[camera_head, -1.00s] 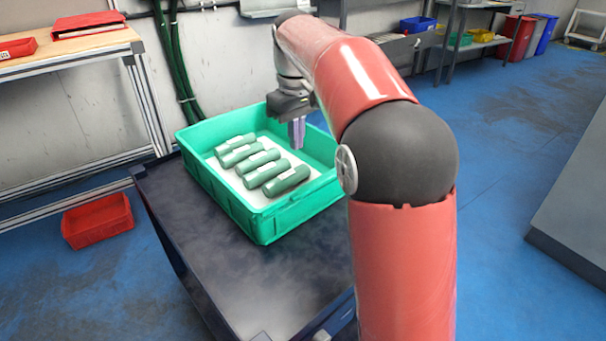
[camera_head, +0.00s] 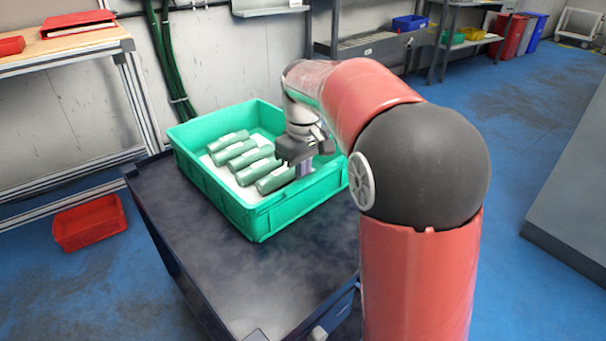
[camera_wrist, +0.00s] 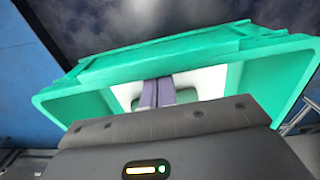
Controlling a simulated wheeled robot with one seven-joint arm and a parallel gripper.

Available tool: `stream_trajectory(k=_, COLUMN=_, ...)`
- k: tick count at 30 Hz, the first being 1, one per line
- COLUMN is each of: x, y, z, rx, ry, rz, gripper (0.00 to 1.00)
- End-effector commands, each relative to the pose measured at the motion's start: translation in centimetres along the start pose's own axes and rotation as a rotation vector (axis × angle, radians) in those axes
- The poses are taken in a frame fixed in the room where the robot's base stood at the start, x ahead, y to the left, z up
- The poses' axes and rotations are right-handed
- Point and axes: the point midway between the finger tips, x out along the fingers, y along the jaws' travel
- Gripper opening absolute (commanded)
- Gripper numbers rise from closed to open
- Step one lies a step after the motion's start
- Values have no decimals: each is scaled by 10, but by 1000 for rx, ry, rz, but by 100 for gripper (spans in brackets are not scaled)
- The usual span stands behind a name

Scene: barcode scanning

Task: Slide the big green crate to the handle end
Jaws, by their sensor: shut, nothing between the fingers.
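The big green crate (camera_head: 228,200) stands on the far part of a dark cart top (camera_head: 240,285). Several green cylinders (camera_head: 240,160) lie on its pale floor. My gripper (camera_head: 306,170) points down inside the crate, right of the cylinders and near the right-hand wall. In the wrist view its two purple-grey fingers (camera_wrist: 156,92) are together, with nothing seen between them. There the fingers reach below the rim, close to a crate wall (camera_wrist: 160,62); I cannot tell if they touch it. My gripper's body hides part of the crate's inside.
The cart top between the crate and its near edge is bare. A grey fitting (camera_head: 320,333) shows at the near edge. A red bin (camera_head: 90,222) is on the floor at left, below a workbench (camera_head: 70,45). A grey block (camera_head: 570,200) stands at right.

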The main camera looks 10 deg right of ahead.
Motion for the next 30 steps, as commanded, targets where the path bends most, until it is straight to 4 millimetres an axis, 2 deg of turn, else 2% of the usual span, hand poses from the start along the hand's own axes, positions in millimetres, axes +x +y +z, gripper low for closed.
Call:
stream_trajectory(k=5, x=0, y=0, z=1, rx=0, ry=0, rz=0, gripper=0)
stream_trajectory(k=8, x=0, y=1, z=11, rx=2, ry=1, rz=0, gripper=0)
stream_trajectory(k=11, x=1, y=1, z=34, rx=3, ry=1, rz=0, gripper=0)
stream_trajectory(k=18, x=1, y=1, z=103, rx=5, ry=1, rz=1, gripper=0)
stream_trajectory(k=21, x=0, y=1, z=124, rx=4, ry=1, rz=1, gripper=0)
stream_trajectory(k=25, x=0, y=0, z=137, rx=1, ry=0, rz=0, gripper=0)
stream_trajectory(k=30, x=0, y=0, z=140, rx=0, ry=-2, rz=-1, gripper=0)
